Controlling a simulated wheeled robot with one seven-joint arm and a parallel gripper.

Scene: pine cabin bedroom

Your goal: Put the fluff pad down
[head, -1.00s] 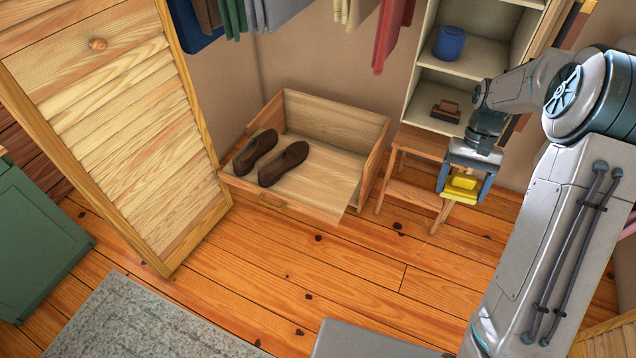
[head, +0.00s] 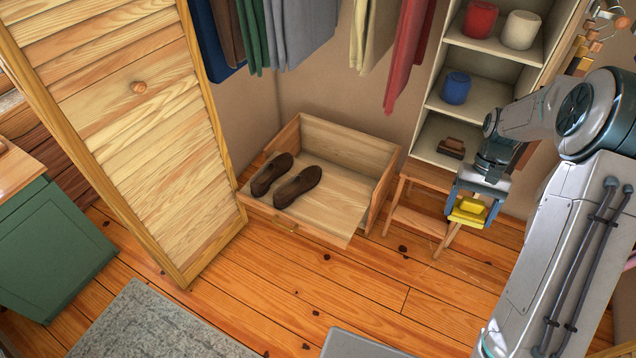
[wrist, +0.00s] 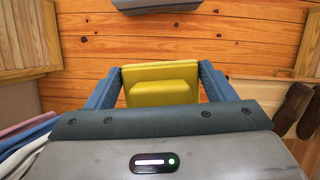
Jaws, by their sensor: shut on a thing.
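The fluff pad is a yellow block with a raised part (head: 468,211), and it also shows in the wrist view (wrist: 161,84). My gripper (head: 472,208) is shut on it, with one blue finger on each side of the pad; the fingers show in the wrist view too (wrist: 160,90). In the head view the pad appears in front of a small wooden step stool (head: 417,217). I cannot tell from the pictures how far it is above the stool or floor.
An open wooden drawer (head: 335,200) holds a pair of brown shoes (head: 285,181). A cream shelf unit (head: 486,97) holds a blue container (head: 456,88), a red one (head: 480,20), a white one (head: 520,30) and a brown brush (head: 451,147). Clothes hang above.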

